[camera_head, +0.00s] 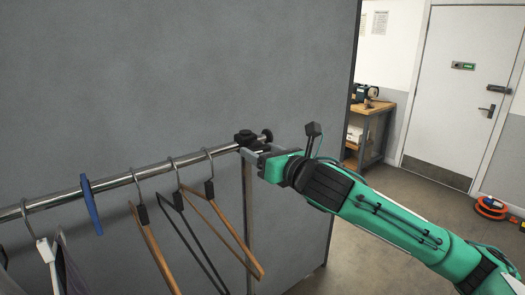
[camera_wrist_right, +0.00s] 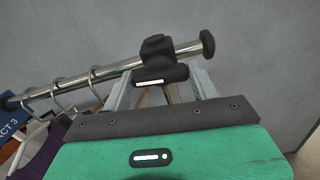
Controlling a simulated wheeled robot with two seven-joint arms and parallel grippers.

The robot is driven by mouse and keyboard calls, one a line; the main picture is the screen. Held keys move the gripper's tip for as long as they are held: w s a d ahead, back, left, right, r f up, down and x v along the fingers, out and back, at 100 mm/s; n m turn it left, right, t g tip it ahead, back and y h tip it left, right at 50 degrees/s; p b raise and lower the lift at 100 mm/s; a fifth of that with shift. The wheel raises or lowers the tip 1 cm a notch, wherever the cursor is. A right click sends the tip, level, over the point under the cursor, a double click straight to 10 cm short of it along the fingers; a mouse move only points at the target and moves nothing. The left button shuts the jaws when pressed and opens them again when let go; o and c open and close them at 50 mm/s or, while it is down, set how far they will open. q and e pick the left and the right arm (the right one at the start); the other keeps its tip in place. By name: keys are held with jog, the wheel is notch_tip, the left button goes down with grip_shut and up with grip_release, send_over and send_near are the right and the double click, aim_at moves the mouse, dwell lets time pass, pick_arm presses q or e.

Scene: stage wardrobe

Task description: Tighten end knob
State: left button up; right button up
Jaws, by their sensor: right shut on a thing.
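The end knob (camera_head: 245,137) is a black fitting near the right end of the chrome rail (camera_head: 130,180), and it also shows in the right wrist view (camera_wrist_right: 156,46). A round black end cap (camera_head: 267,134) sits on the rail's tip beyond it, also visible in the right wrist view (camera_wrist_right: 207,43). My right gripper (camera_head: 254,153) reaches in from the right, just below the rail end. Its two grey fingers (camera_wrist_right: 162,84) are shut on the lower part of the knob, which they partly hide. My left gripper is not in view.
Several hangers (camera_head: 205,215) hang from the rail to the left, with a blue divider tag (camera_head: 91,204) among them. A rack upright (camera_head: 249,215) stands under the rail end. A grey panel (camera_head: 200,70) is close behind. Open floor (camera_head: 395,250) lies to the right.

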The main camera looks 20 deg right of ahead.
jog(key=m+p, duration=0.1)
jog(key=m, duration=0.2)
jog(key=shift+r, duration=0.15)
jog(key=m+p, duration=0.1)
jog(key=m, duration=0.4)
jog(key=shift+p, duration=0.3)
jog(key=m+p, duration=0.1)
jog(key=m, duration=0.3)
jog(key=shift+m, duration=2.2)
jog(key=o, duration=1)
